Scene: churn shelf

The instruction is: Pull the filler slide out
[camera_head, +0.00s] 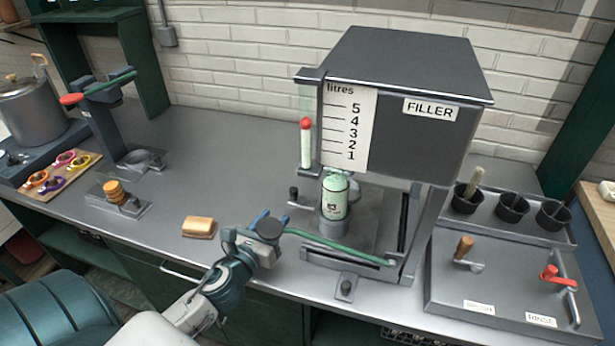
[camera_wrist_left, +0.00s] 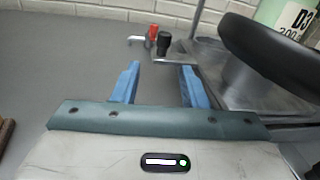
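The filler (camera_head: 400,110) is a dark box on legs, with a litres scale and a red-topped level tube. Below it a pale green canister (camera_head: 335,198) stands upright in a grey round holder (camera_head: 333,228); part of it shows in the wrist view (camera_wrist_left: 298,18). A small black knob (camera_head: 293,191) stands at the filler's left side. Another knob (camera_head: 345,287) sits on a plate at the front edge. I cannot tell which part is the slide. My left gripper (camera_head: 273,217) is left of the filler, open and empty; its blue fingers (camera_wrist_left: 158,85) are apart. My right gripper is out of view.
A green bar (camera_head: 335,247) with a dark disc (camera_head: 271,227) at its end crosses the filler's front, close by my left gripper. A tan block (camera_head: 199,227) lies to the left. Black cups (camera_head: 512,207) and a panel with handles (camera_head: 500,285) stand right.

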